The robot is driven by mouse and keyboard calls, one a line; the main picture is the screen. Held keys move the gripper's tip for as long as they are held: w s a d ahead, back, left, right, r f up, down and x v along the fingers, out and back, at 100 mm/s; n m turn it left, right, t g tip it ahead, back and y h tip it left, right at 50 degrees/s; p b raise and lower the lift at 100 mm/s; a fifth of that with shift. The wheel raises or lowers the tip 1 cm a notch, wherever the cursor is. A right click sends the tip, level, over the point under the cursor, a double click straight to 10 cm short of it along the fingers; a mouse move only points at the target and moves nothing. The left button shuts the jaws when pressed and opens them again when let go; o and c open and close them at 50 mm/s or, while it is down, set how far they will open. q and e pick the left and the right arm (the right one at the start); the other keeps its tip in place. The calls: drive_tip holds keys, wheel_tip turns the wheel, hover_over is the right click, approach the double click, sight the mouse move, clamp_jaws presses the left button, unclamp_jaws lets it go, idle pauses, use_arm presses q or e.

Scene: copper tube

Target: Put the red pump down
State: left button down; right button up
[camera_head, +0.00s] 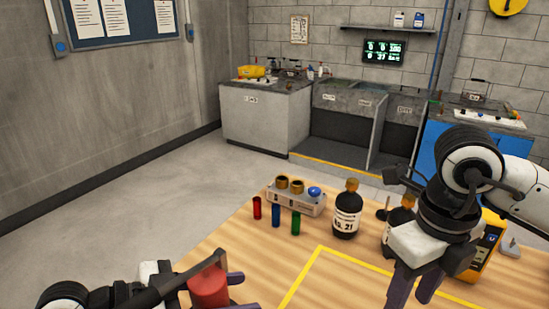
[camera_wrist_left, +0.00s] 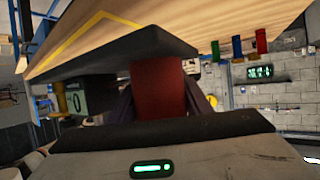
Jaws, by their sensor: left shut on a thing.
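The red pump (camera_head: 208,288) is a red cylinder with a dark bar across its top, at the bottom of the head view. My left gripper (camera_head: 237,291) is shut on it, with dark fingers at its side. In the left wrist view the red body (camera_wrist_left: 158,88) sits between the fingers, with a dark piece across it. The pump is at the near left part of the wooden table (camera_head: 262,262); I cannot tell whether it touches the top. My right gripper (camera_head: 414,287) is open and empty over the table's right side, its fingers pointing down.
A yellow tape outline (camera_head: 305,270) marks a bare table area right of the pump. Red (camera_head: 257,208), blue (camera_head: 276,215) and green (camera_head: 296,223) vials stand before a rack (camera_head: 300,203). A dark bottle (camera_head: 346,212) stands behind the outline; another is partly hidden by my right arm.

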drive_tip(key=shift+n, duration=1.5)
